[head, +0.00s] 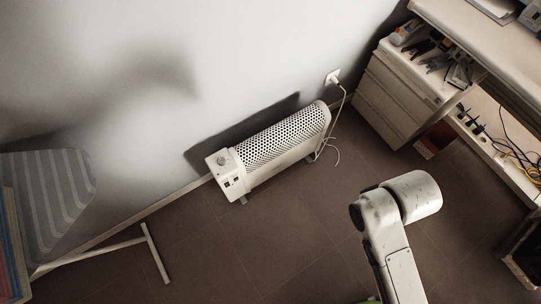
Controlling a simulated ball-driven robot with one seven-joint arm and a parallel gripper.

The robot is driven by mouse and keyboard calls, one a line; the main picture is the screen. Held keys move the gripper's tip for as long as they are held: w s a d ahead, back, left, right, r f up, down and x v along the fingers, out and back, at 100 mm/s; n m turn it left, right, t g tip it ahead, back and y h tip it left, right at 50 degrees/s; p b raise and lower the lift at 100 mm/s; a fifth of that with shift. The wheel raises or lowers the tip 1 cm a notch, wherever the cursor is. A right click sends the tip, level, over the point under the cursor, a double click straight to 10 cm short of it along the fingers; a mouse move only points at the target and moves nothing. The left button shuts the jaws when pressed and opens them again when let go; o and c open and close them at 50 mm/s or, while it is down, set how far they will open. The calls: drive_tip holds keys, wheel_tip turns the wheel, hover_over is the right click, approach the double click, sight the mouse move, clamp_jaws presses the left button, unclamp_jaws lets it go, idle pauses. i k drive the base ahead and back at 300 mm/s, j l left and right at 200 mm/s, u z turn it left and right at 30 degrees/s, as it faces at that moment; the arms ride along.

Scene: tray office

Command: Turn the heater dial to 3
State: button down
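A white heater (268,146) with a perforated top stands on the floor against the wall. Its control panel is at its left end, with a round dial (221,160) on it and small dark switches below the dial. The dial's numbers and setting are too small to read. Part of my arm shows at the lower right, well apart from the heater. My gripper is not in view.
A power cord (344,95) runs from the heater's right end to a wall socket (332,77). A drawer cabinet (387,97) and desk (500,45) stand at the upper right. A striped board (48,190) stands at left. The floor (265,235) before the heater is clear.

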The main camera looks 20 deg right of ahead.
sight(221, 161)
drive_tip(key=i+j+u, duration=0.2)
drive_tip(key=i, duration=0.2)
drive_tip(key=i+u, duration=0.2)
drive_tip(key=i, duration=0.25)
